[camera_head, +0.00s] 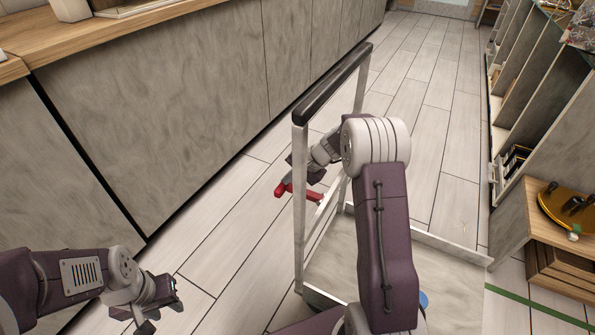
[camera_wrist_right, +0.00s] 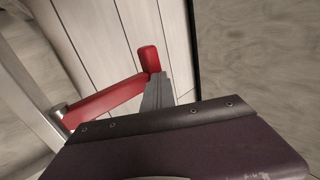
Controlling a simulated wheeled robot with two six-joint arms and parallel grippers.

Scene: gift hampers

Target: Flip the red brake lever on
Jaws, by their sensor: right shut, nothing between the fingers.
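In the right wrist view the lever (camera_wrist_right: 108,101) is a red bar running from a pivot at left to an upturned red end. My right gripper (camera_head: 303,175) is shut and empty, right by the lever. In the right wrist view its grey fingers (camera_wrist_right: 157,92) overlap the bar beside the upturned end; I cannot tell whether they touch. My left gripper (camera_head: 163,308) is open and empty at lower left, well away from the lever.
The trolley has a pale frame with a black handle (camera_head: 335,82) and a flat grey deck (camera_head: 450,280). A grey counter (camera_head: 150,90) runs along the left. Shelving (camera_head: 540,110) stands at right. Plank floor (camera_head: 215,235) between counter and trolley is clear.

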